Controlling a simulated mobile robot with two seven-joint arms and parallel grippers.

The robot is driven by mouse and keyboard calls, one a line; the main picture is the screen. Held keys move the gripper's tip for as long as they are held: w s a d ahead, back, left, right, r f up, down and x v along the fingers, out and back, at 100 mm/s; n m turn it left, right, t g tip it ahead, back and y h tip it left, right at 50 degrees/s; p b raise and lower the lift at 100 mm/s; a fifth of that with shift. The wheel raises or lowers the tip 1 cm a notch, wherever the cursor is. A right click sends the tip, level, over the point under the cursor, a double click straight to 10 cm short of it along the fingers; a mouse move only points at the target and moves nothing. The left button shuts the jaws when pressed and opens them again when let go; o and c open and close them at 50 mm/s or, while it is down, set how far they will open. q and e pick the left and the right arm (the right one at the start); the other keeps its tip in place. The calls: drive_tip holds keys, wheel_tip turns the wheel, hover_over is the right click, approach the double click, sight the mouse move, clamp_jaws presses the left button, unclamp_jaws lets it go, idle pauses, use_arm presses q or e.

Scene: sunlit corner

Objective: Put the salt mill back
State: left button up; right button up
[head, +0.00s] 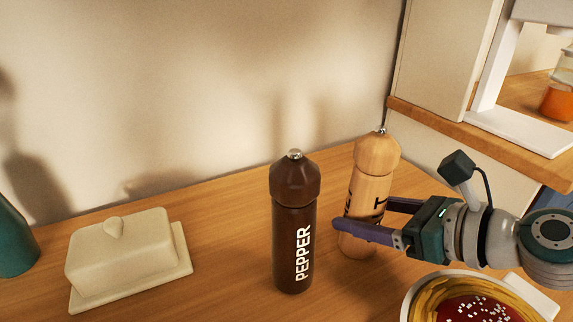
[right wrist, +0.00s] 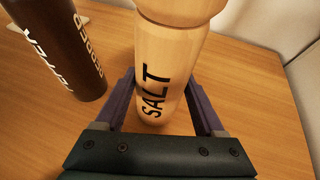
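The salt mill (head: 375,165) is a light wooden mill with a silver knob, standing upright on the wooden table right of the pepper mill. In the right wrist view, the salt mill (right wrist: 160,70) shows its SALT lettering between the two fingers. My right gripper (head: 364,214) comes in from the right with one finger on each side of the lower body. Its fingers (right wrist: 160,88) are spread, with narrow gaps seeming to show beside the mill. The dark brown pepper mill (head: 294,225) stands upright close by on the left. My left gripper is not in view.
A cream butter dish (head: 120,250) sits at the left, with a teal object (head: 12,240) at the left edge. A bowl of pasta with red sauce (head: 470,305) is below my right gripper. A wooden shelf (head: 480,130) juts out at the upper right. Table behind the mills is clear.

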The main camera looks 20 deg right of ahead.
drive_tip(key=o, duration=0.4)
drive_tip(key=shift+r, duration=0.2)
drive_tip(key=shift+v, duration=6)
